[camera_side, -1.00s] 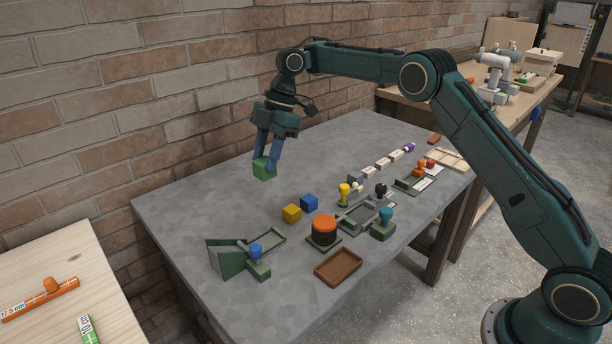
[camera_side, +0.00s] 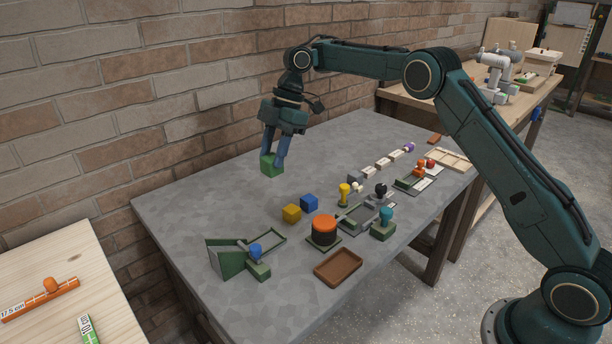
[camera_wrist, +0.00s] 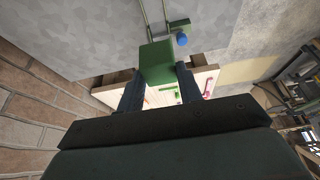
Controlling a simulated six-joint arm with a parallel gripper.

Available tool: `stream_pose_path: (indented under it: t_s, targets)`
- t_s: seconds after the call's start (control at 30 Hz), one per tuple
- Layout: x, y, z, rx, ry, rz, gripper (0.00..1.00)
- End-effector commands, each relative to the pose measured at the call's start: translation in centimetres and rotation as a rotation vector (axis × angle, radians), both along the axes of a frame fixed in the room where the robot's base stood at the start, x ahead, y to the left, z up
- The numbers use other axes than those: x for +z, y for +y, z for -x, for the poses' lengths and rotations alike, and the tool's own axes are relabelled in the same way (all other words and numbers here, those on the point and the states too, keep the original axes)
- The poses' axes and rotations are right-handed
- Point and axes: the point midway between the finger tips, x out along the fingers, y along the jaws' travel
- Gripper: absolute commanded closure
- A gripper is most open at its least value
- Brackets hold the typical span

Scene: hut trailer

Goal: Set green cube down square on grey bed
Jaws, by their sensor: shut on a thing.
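My gripper (camera_side: 275,155) points down and is shut on the green cube (camera_side: 271,167), holding it above the grey table. In the wrist view the green cube (camera_wrist: 157,60) shows between the two dark fingers, slightly tilted in the picture. Two green-rimmed frames with grey floors lie on the table: one (camera_side: 268,240) at the front left, beside a green wedge, and one (camera_side: 352,217) near the middle. I cannot tell which is the grey bed. The cube is apart from both, further back toward the wall.
An orange-topped round block (camera_side: 324,229), a brown tray (camera_side: 338,267) and several knobbed stamps stand nearby. The table's back left is clear, beside the brick wall (camera_side: 150,120).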

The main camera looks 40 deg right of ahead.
Motion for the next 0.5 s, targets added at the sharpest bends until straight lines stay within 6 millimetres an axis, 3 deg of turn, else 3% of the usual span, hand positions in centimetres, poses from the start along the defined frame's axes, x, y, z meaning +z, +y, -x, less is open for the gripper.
stream_pose_path:
  t_s: [0.27,0.5]
  targets:
    - [0.1,-7.4,1.8,-0.008,-0.001,0.007,0.86]
    - [0.1,-14.9,5.2,-0.009,0.000,0.007,0.86]
